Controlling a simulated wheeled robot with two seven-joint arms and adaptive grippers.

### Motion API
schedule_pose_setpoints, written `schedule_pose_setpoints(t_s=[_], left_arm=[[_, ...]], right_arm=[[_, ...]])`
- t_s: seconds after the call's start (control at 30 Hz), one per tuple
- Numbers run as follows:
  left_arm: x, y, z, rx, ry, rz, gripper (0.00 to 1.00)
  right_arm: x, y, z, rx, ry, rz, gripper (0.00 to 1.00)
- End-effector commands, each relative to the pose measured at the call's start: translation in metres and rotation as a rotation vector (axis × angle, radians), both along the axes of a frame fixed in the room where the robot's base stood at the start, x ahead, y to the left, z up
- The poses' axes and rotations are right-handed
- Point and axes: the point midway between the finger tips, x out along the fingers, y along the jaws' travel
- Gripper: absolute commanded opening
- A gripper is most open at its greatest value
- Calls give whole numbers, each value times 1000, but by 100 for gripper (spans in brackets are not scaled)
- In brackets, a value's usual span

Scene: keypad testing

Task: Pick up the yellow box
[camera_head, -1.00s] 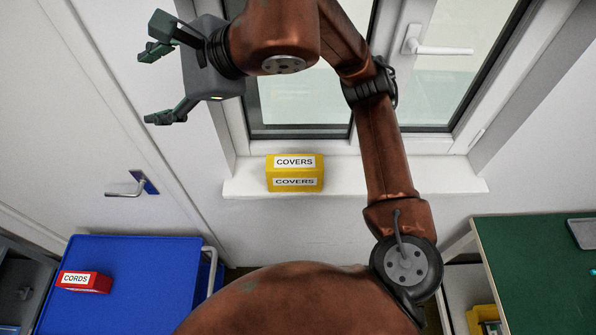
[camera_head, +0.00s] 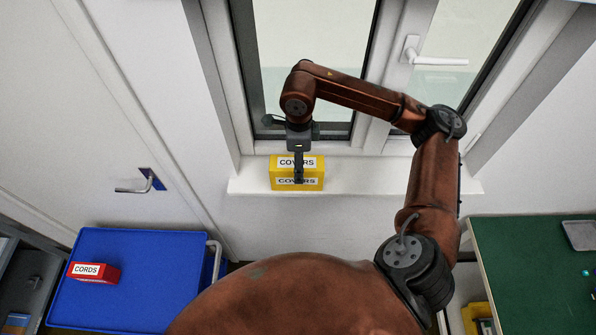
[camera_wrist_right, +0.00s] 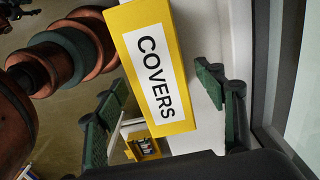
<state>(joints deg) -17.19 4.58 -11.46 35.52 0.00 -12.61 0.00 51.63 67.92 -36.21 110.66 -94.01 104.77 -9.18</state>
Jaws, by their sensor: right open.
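The yellow box (camera_head: 275,177) labelled COVERS stands on the white window sill (camera_head: 400,178) in the head view. My right gripper (camera_head: 298,172) is in front of and above it, with a dark finger covering the middle of its labels. In the right wrist view the yellow box (camera_wrist_right: 185,40) lies tilted in the picture, between the two green-padded fingers of the open right gripper (camera_wrist_right: 162,98). Gaps show between the box and both fingers. My left gripper is not in view.
The window (camera_head: 330,40) with its handle (camera_head: 440,58) is close behind the right arm. A blue cart top (camera_head: 150,270) with a red CORDS box (camera_head: 98,273) is at lower left. A green table (camera_head: 530,260) is at right, with another yellow container (camera_head: 475,315) beneath its edge.

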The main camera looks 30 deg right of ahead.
Motion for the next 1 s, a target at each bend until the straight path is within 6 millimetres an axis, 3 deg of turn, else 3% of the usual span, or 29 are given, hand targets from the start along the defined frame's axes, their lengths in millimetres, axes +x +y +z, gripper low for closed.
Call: schedule_pose_setpoints(t_s=[0.53,0.83,1.0], left_arm=[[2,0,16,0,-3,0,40],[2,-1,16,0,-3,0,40],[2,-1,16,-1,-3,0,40]], right_arm=[[3,8,-65,2,0,1,64],[4,8,-70,2,-2,2,64],[4,7,-70,2,-3,2,52]])
